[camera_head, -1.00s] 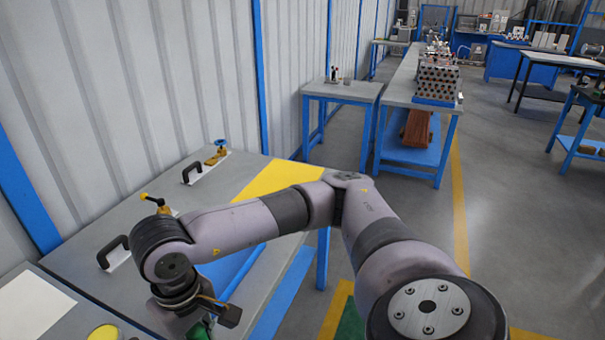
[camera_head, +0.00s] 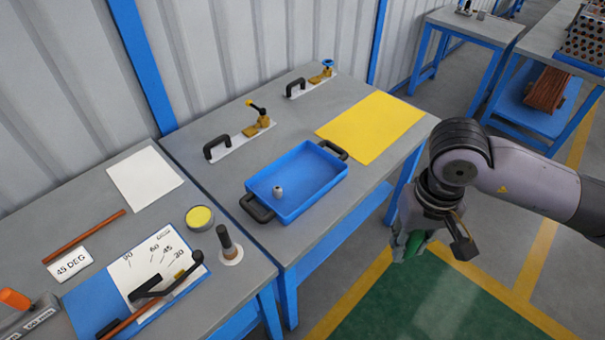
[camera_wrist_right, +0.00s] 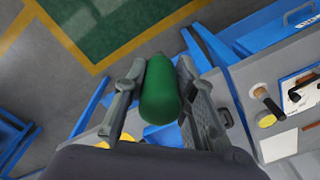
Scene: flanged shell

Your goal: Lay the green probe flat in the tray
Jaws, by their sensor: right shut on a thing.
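The green probe (camera_wrist_right: 160,90) is between the fingers of my right gripper (camera_wrist_right: 158,88) in the right wrist view, and the gripper is shut on it. In the head view my right gripper (camera_head: 410,245) hangs off the front edge of the table, over the floor, with a bit of green probe (camera_head: 416,243) showing. The blue tray (camera_head: 322,165) lies on the grey table to the left of the gripper, with black handles at two ends. A small grey piece (camera_head: 277,192) stands in the tray. My left gripper is not in view.
A yellow sheet (camera_head: 370,127) lies behind the tray. Two white plates with black handles (camera_head: 225,148) lie along the wall side. A nearer bench holds a yellow round tin (camera_head: 199,217), a dark upright handle (camera_head: 226,240) and a bending tool (camera_head: 165,285).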

